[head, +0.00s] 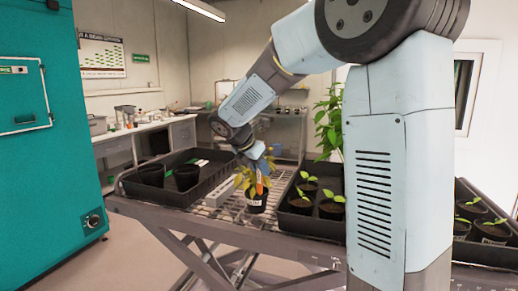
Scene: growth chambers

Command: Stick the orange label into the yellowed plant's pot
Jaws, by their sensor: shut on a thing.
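The yellowed plant (243,177) stands in a small black pot (257,204) on the metal grid bench, between two trays. My gripper (262,170) reaches down over this plant, its fingers partly mixed with the leaves in the picture. It is shut on the orange label (259,187), which points down just above the pot. I cannot tell whether the label's tip touches the soil, because leaves and the pot rim hide it.
A black tray (150,192) with two empty-looking black pots is at left. Another black tray (296,221) with green seedlings in pots is close at right. A taller green plant (330,128) stands behind it. Bare grid (222,211) shows left of the pot.

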